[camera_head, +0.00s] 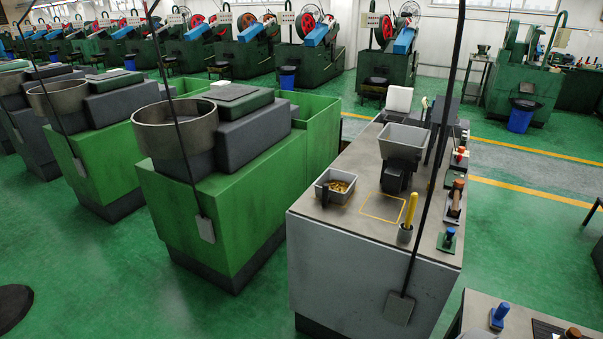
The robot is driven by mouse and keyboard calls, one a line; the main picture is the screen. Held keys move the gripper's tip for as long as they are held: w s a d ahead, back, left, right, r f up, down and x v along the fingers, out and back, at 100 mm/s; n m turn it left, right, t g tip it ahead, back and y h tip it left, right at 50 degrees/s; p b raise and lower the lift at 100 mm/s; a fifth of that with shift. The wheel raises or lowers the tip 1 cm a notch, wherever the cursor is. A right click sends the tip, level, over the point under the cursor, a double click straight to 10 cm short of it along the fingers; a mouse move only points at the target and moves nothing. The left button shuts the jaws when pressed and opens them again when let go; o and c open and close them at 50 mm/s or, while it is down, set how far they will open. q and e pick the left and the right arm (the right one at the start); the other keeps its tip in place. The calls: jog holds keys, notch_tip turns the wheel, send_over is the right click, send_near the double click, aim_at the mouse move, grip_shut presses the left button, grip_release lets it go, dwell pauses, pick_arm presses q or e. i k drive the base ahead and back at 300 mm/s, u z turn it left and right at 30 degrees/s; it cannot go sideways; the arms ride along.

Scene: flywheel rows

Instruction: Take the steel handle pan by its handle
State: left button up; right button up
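The steel handle pan (346,198) is a small square grey pan. It sits on top of the grey bench (340,228), near its left edge, and holds small brass-coloured pieces. Its dark upright handle (325,195) is at the pan's front left side. No gripper shows near the pan. Neither my left nor my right gripper is in view.
A yellow outlined square (383,207) lies right of the pan. Behind it stands a grey hopper (403,137) with a black housing (396,177). A yellow-handled tool (411,208) stands in a cup. Green machines (225,205) stand left; green floor lies between.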

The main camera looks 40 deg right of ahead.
aim_at(334, 186)
jog(key=i, duration=1.35)
jog(key=z, duration=2.15)
jog(key=i, duration=1.15)
jog(key=z, duration=0.7)
